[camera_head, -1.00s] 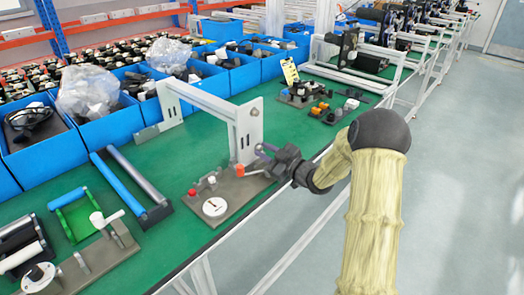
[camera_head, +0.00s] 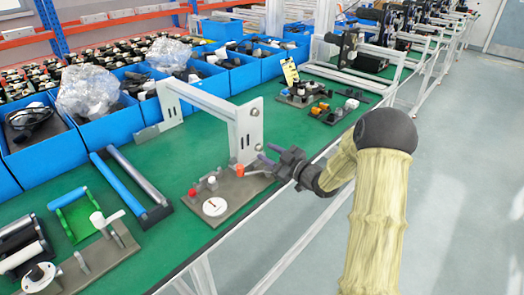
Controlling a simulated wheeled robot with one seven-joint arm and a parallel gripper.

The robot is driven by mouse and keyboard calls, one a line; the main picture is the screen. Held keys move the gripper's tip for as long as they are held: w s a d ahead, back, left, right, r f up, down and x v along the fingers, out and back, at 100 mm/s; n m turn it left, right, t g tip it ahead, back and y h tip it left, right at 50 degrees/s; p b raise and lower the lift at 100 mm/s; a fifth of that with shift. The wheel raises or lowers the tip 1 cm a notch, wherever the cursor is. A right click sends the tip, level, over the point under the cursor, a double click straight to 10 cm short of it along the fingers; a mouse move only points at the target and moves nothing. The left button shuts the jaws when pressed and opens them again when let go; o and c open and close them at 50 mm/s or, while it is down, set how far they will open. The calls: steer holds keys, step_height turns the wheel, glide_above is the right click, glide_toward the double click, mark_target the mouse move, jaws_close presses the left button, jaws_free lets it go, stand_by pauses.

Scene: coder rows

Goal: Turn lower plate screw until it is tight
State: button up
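The white upright frame (camera_head: 243,135) stands on the green bench and has two round screws on its end plate. The upper screw (camera_head: 255,112) shows clearly. The lower screw (camera_head: 258,147) sits below it, close to the tip of my gripper. My gripper (camera_head: 268,160) is right of the plate, with its dark fingers pointing left toward it. The fingers look parted, with nothing visible between them. I cannot tell whether a fingertip touches the lower screw, nor how tight the screw is.
A grey base with a white dial (camera_head: 215,206) and an orange-red handled tool (camera_head: 238,199) lies below my gripper. Blue bins (camera_head: 110,128) line the back. A blue roller frame (camera_head: 130,183) lies to the left. The aisle floor (camera_head: 455,190) at right is clear.

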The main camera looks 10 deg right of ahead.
steer(key=shift+v, duration=1.6)
steer(key=shift+w, duration=0.1)
